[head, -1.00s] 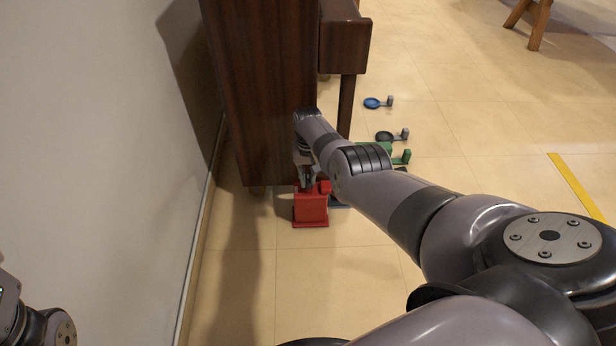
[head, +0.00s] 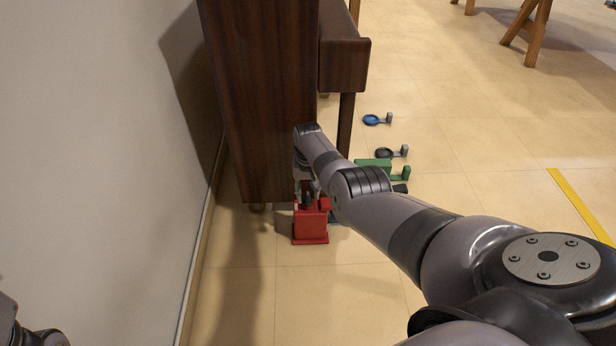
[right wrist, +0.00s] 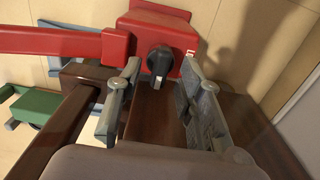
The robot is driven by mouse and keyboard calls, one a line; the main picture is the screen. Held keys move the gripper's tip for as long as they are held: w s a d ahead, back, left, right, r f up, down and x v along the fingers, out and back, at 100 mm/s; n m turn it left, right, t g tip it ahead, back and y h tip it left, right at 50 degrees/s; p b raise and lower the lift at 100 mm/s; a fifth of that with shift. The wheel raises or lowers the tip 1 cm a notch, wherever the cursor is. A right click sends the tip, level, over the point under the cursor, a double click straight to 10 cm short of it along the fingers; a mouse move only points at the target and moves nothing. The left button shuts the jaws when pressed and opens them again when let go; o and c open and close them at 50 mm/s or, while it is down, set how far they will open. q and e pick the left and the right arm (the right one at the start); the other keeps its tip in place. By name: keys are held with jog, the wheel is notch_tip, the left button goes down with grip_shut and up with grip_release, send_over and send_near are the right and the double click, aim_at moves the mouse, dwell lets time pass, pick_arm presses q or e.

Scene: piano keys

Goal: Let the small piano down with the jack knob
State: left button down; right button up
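The dark brown piano (head: 262,100) stands close to the left wall in the head view. The red jack (head: 311,226) is on the floor at its near end. In the right wrist view the red jack (right wrist: 175,30) has a black knob (right wrist: 160,62) on its face. My right gripper (head: 307,197) is at the jack. In the right wrist view its two fingers (right wrist: 161,70) are spread, one on each side of the knob; I cannot tell whether they touch it. Only a piece of my left arm shows at the lower left, and its gripper is out of view.
A green jack (head: 374,168), a dark round pad (head: 386,152) and a blue round pad (head: 373,119) lie on the floor right of the piano. The wall (head: 100,150) is close on the left. A wooden stool (head: 525,30) is at the far right.

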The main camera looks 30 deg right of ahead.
aim_at(308, 197)
notch_tip(308, 197, up, 11)
jog(key=shift+r, duration=0.2)
dwell(0.3)
jog(key=shift+s+f, duration=0.1)
dwell(0.4)
